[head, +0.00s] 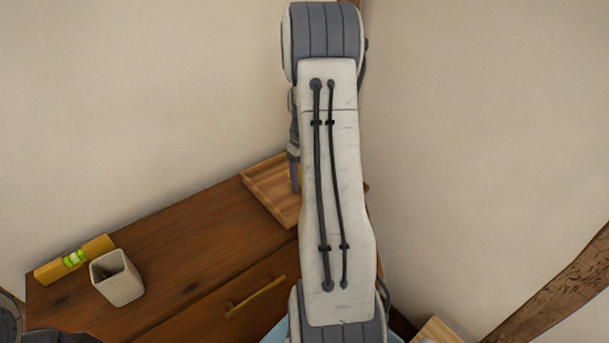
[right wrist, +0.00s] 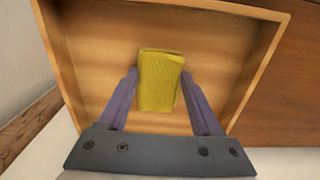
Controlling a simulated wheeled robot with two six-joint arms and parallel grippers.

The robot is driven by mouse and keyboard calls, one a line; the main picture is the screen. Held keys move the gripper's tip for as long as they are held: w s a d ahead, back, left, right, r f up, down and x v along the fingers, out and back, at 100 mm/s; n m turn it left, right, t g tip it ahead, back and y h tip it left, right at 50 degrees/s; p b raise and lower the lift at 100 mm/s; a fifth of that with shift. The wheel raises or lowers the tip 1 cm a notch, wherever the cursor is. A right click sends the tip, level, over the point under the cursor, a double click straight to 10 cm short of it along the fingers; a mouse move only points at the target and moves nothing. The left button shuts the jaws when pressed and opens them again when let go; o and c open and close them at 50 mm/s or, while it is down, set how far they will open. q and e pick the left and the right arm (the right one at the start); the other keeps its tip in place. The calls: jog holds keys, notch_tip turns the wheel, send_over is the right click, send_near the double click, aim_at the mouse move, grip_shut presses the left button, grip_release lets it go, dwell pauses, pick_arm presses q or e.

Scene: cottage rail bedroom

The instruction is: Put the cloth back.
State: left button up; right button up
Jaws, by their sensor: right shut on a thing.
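A folded yellow cloth (right wrist: 160,82) is between the two fingers of my right gripper (right wrist: 159,74) in the right wrist view. The gripper is shut on it. Behind the cloth is a shallow wooden tray (right wrist: 105,82) with raised sides; whether the cloth touches its floor I cannot tell. In the head view the tray (head: 262,188) sits at the dresser's back right corner. My right arm hides much of the tray and nearly all of the cloth there. My left gripper's fingers are not visible.
The brown dresser (head: 190,255) has a brass-handled drawer front (head: 255,297). A yellow spirit level (head: 75,258) and a pale square cup (head: 117,279) stand at its left end. The dresser top between cup and tray is clear. Walls rise close behind and to the right.

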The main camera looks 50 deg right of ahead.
jog(key=shift+f, duration=0.15)
jog(key=shift+f, duration=0.1)
jog(key=shift+f, duration=0.15)
jog(key=o, duration=1.4)
jog(key=shift+o, duration=0.2)
jog(key=shift+r, duration=0.4)
notch_tip(320, 180, up, 12)
jog(key=b, duration=0.2)
jog(key=shift+f, duration=0.15)
